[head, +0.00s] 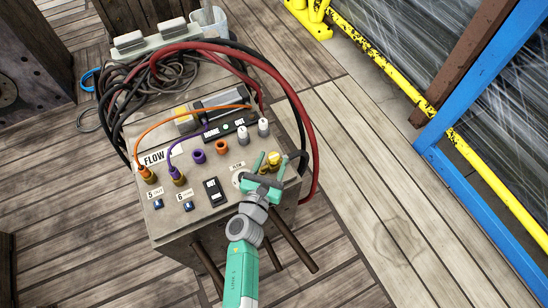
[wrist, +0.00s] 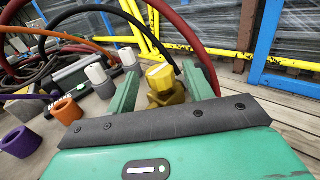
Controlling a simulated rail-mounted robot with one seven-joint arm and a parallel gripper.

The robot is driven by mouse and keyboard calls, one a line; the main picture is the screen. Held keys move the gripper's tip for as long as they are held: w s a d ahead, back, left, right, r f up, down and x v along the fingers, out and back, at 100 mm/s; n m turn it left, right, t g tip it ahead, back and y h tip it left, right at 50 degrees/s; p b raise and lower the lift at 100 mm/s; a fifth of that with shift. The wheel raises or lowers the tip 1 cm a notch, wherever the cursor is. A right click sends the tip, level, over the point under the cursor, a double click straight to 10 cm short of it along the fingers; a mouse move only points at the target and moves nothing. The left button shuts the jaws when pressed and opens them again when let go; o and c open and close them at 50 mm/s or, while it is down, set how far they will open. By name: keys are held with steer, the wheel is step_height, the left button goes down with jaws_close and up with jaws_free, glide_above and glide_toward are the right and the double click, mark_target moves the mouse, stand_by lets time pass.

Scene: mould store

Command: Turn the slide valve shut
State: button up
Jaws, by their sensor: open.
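The slide valve appears to be the brass fitting with a yellow cap (head: 274,157) at the right end of the grey panel box. In the wrist view the yellow-capped brass valve (wrist: 163,80) stands upright between my two green fingers, a little right of centre. My gripper (head: 269,163) is open over the panel's right side, with its fingertips on either side of the cap. Gaps show on both sides of the valve in the wrist view, and I cannot see any contact. The valve's lower part is hidden behind my gripper's dark front edge.
The grey box (head: 170,218) carries a FLOW label, orange and purple plugs with cables, grey knobs (head: 263,127) and a black switch (head: 214,192). Thick red hoses (head: 306,130) arch close around its right side. Blue and yellow railings (head: 455,160) stand farther right, past clear plank floor.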

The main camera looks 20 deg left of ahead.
steer(key=shift+w+a, duration=0.1)
steer(key=shift+w, duration=1.1)
steer(key=c, duration=0.9)
steer(key=shift+a+r+m+h+p, duration=0.1)
steer(key=shift+r+m+h+p, duration=0.1)
steer(key=shift+m+h+p, duration=0.35)
steer(key=shift+c, duration=0.2)
steer(key=h, duration=0.1)
steer(key=m+h, duration=0.1)
steer(key=h, duration=0.1)
steer(key=m+h, duration=0.1)
steer(key=shift+f+m+g+h+b, duration=0.25)
steer(key=shift+f+g+b, duration=0.05)
steer(key=shift+b, duration=0.05)
steer(key=shift+m+h, duration=0.5)
steer(key=shift+h, duration=0.2)
steer(key=o, duration=0.9)
steer(key=shift+o, duration=0.2)
steer(key=shift+s+r, duration=0.1)
steer(key=shift+s, duration=0.05)
